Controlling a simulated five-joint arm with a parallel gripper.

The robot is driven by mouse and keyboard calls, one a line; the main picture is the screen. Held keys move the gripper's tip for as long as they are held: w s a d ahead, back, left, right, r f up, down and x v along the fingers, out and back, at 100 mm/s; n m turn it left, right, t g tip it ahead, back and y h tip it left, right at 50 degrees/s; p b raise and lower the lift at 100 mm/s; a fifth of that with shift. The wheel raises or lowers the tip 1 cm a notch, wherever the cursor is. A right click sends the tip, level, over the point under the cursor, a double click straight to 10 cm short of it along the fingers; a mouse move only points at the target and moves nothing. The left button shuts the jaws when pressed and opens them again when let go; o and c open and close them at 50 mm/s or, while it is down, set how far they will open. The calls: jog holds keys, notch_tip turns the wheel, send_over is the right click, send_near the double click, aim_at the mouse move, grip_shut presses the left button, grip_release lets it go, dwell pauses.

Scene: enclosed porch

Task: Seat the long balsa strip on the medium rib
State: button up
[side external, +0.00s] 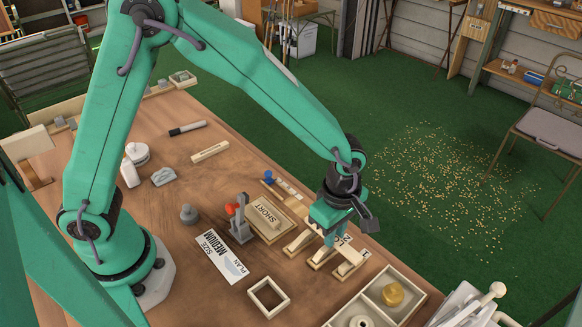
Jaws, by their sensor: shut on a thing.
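My gripper (330,236) points down at the right part of the table, over a row of pale wooden pieces (322,259). It is shut on a pale wooden piece, mostly hidden by the jaws. I cannot tell from this view whether that piece is the long balsa strip, or whether it touches what lies under it. Small numbered labels show beside the row, partly covered by the gripper. Which piece is the medium rib I cannot tell. A white plan card (222,257) reading "SIZE MEDIUM" lies left of the row.
A wooden box marked SHORT (265,219) and a grey clamp with a red part (240,221) stand left of my gripper. A square frame (268,298) and a divided tray (365,300) are at the front. A loose pale strip (210,151) and a marker (187,128) lie farther back.

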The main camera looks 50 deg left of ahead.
jog(key=shift+f, duration=0.55)
dwell(0.4)
jog(key=o, duration=1.5)
jog(key=shift+r, duration=0.1)
jog(key=shift+r, duration=3.35)
jog(key=shift+r, duration=0.1)
jog(key=shift+r, duration=3.85)
jog(key=s+a+r+m+t, duration=0.1)
jog(key=s+a+r+m, duration=0.1)
jog(key=a+r+m, duration=0.3)
jog(key=s+a+r+m+t, duration=0.1)
jog(key=s+a+m, duration=0.15)
jog(key=a, duration=0.35)
jog(key=s+a+m+t, duration=0.1)
jog(key=s+a+m, duration=0.2)
jog(key=s+a+m+t, duration=0.1)
jog(key=s+a+m, duration=0.2)
jog(key=a+m, duration=0.1)
jog(key=s+a+r+m+t, duration=0.1)
jog(key=s+a+m, duration=0.2)
jog(key=shift+a+m+t, duration=0.15)
jog(key=shift+m+t, duration=0.1)
jog(key=shift+t, duration=0.05)
